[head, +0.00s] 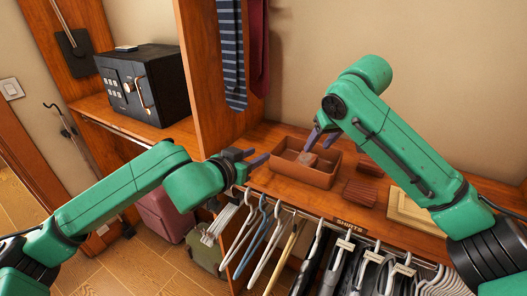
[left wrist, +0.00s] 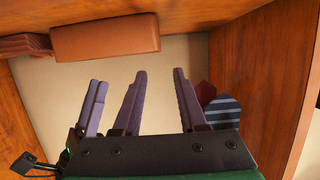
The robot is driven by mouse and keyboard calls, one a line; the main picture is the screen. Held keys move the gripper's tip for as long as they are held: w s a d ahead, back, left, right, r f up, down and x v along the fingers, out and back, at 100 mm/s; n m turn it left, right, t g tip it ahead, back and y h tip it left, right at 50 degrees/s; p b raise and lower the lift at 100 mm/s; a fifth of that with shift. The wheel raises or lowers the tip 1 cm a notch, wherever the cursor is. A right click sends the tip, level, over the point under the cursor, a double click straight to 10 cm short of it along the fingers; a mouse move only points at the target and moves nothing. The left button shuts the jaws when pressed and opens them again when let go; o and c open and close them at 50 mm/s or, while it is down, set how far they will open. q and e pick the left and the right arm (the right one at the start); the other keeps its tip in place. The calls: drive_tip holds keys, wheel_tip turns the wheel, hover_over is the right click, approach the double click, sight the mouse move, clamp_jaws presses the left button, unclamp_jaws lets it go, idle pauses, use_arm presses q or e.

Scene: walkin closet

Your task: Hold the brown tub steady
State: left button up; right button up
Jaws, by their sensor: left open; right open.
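The brown tub (head: 318,178) is an open rectangular box on the wooden counter in the head view. A small brown block (head: 307,159) shows inside it. My left gripper (head: 259,156) is open and empty, just left of the tub and apart from it. In the left wrist view the tub (left wrist: 105,38) lies at the upper left, beyond the open fingers (left wrist: 157,75). My right gripper (head: 320,143) is open above the tub's back part, near the block. Whether it touches the block cannot be told.
Dark reddish blocks (head: 360,192) and a pale wooden frame (head: 412,211) lie right of the tub. A black safe (head: 142,84) stands at left. Ties (head: 232,55) hang behind. Hangers (head: 270,240) with clothes hang below the counter's front edge.

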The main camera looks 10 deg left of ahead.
sight(278, 145)
use_arm(q)
drive_tip(key=x, duration=1.3)
drive_tip(key=shift+w+d+f, duration=0.1)
drive_tip(key=shift+w, duration=0.25)
drive_tip(key=shift+s, duration=0.1)
clamp_jaws()
idle(0.3)
